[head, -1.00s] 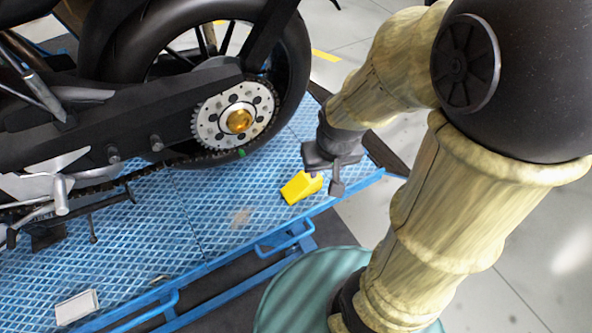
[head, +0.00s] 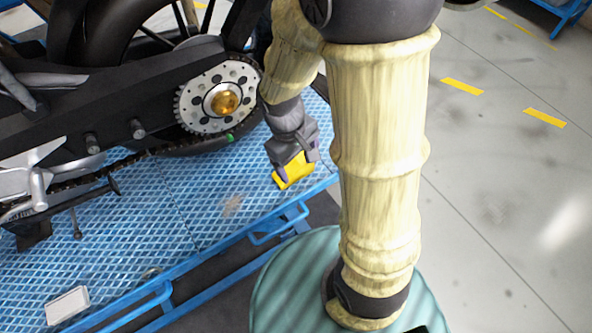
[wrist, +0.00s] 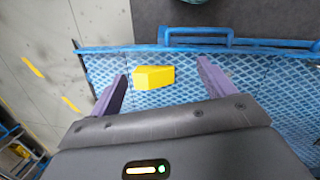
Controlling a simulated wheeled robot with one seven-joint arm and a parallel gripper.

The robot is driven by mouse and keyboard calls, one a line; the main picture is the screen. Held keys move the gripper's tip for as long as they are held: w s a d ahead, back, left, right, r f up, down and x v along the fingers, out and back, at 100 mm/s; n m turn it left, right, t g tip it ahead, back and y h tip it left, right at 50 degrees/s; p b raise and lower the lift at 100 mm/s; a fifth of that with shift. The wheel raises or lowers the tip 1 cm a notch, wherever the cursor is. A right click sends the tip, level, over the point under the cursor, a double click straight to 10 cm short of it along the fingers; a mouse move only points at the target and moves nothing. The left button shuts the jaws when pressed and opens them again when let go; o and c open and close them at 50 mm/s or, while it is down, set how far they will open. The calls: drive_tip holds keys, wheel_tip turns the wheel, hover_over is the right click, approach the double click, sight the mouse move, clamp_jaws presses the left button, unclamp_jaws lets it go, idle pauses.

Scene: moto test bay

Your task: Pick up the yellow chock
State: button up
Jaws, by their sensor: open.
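The yellow chock (head: 293,172) is a small wedge on the blue ribbed platform (head: 200,225), near its front edge and below the motorcycle's rear wheel. My gripper (head: 298,160) is just above the chock in the head view and hides part of it. In the wrist view the chock (wrist: 154,77) lies between the two purple fingers of my open gripper (wrist: 160,82), nearer the left finger. The chock appears to lie ahead of the fingertips, with nothing gripped. I cannot tell the exact height gap.
The motorcycle's rear wheel and sprocket (head: 222,97) stand close behind and left of my gripper. A blue rail handle (head: 282,226) runs along the platform's front edge. A small white box (head: 67,306) lies at the front left. Grey floor is clear at the right.

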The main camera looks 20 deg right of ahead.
sight(296, 162)
drive_tip(key=w+a+f+n+t+h+b, duration=0.2)
drive_tip(key=w+a+f+n+h+b, duration=0.1)
drive_tip(key=f+n, duration=0.5)
drive_tip(key=w+a+f+n+t+h+b, duration=0.3)
drive_tip(key=w+a+f+n+h, duration=0.2)
drive_tip(key=a+f+n+h, duration=0.2)
drive_tip(key=shift+w+a+f+n+h, duration=0.15)
drive_tip(key=shift+a+f+n+h, duration=0.15)
drive_tip(key=shift+f+n+h, duration=0.15)
drive_tip(key=x, duration=1.2)
drive_tip(key=shift+d+p, duration=0.1)
drive_tip(key=shift+p, duration=0.25)
drive_tip(key=shift+w+p+x, duration=0.15)
drive_tip(key=shift+p+x, duration=0.15)
drive_tip(key=shift+x, duration=1)
drive_tip(key=shift+w+p+x, duration=0.1)
drive_tip(key=shift+p+x, duration=0.15)
drive_tip(key=shift+x, duration=1.1)
drive_tip(key=shift+r, duration=0.1)
